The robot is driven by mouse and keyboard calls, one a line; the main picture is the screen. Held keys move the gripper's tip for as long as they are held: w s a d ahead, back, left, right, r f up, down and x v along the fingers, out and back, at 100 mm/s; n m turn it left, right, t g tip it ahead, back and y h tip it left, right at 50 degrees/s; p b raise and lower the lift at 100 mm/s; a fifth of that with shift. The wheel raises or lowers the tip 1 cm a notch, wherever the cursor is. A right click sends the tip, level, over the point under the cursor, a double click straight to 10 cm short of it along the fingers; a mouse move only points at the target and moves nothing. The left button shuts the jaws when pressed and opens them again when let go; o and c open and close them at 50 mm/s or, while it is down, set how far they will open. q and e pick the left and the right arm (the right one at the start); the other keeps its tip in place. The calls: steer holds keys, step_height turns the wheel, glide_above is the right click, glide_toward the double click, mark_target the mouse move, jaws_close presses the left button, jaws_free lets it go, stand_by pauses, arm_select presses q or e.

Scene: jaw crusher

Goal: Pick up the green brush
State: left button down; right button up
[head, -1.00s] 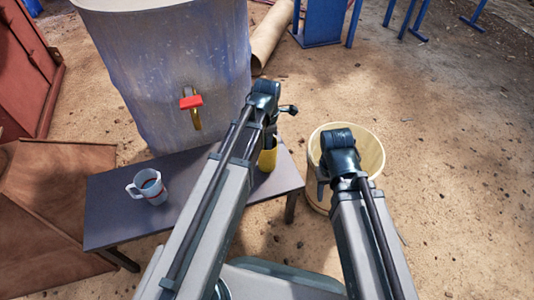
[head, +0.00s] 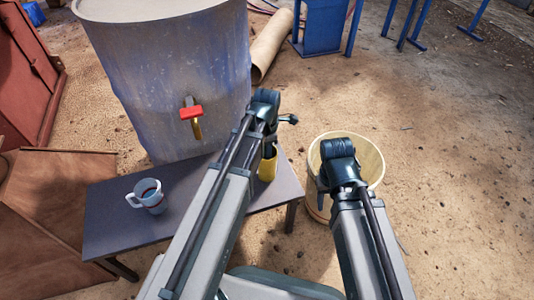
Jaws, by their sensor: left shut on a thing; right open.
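I cannot make out a green brush. My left gripper (head: 268,134) is over the right end of the dark bench (head: 115,215), just above a yellow cup (head: 267,168). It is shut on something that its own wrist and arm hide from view. The cup is partly covered by my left arm, and its inside is hidden. My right gripper (head: 323,182) is open, over the left side of a round wooden tub (head: 369,157), with its fingers mostly hidden by its wrist.
A white mug (head: 149,195) stands on the bench's left part. A large metal barrel (head: 165,75) with a red-handled tap (head: 190,113) stands behind the bench. Brown wooden panels (head: 60,215) are at the left. A blue stand (head: 322,28) is at the back. The ground at right is open.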

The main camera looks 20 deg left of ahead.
step_height(320, 180, up, 18)
steer(key=p, duration=1.7)
steer(key=shift+p, duration=0.3)
steer(key=shift+a, duration=0.1)
